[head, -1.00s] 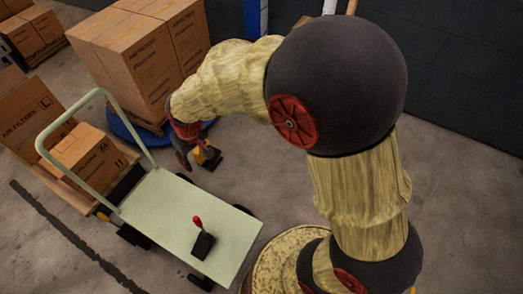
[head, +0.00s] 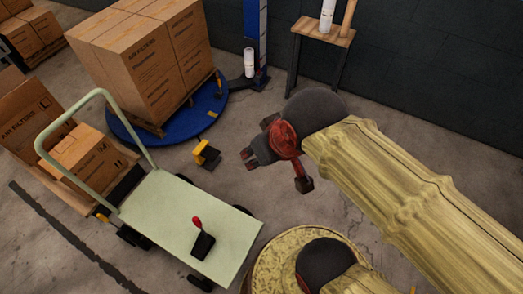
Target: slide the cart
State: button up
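The cart (head: 185,230) is a pale green flat platform on dark wheels, with a tall looped push handle (head: 97,93) at its far left end. A small dark block with a red-topped lever (head: 201,241) sits on its deck. My gripper (head: 248,160) is right of and beyond the cart, above the floor and apart from the cart. Its dark fingers point left; they are small in the picture, and I cannot tell whether they are open or shut.
A stack of air filter boxes (head: 140,65) stands on a pallet on a blue round turntable (head: 213,112). A small yellow and black block (head: 206,153) is on the floor. More cartons (head: 90,153) stand left of the cart. A wooden-topped stand (head: 322,32) is by the wall.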

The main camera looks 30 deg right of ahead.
aim_at(162, 208)
jog(key=u, duration=1.4)
jog(key=k+j, duration=0.1)
jog(key=j, duration=0.4)
jog(key=k+j, duration=0.1)
jog(key=j, duration=0.4)
jog(key=k+j, duration=0.1)
jog(key=j, duration=0.45)
jog(key=i+j, duration=0.3)
jog(key=j, duration=0.15)
jog(key=i+j, duration=0.35)
jog(key=i+j+z, duration=0.1)
jog(key=i+j, duration=0.2)
jog(key=j, duration=0.3)
jog(key=i+l, duration=0.25)
jog(key=i, duration=0.15)
jog(key=i+l, duration=0.2)
jog(key=i, duration=0.25)
jog(key=i+l, duration=0.25)
jog(key=i, duration=0.15)
jog(key=i+l, duration=0.15)
jog(key=l, duration=0.2)
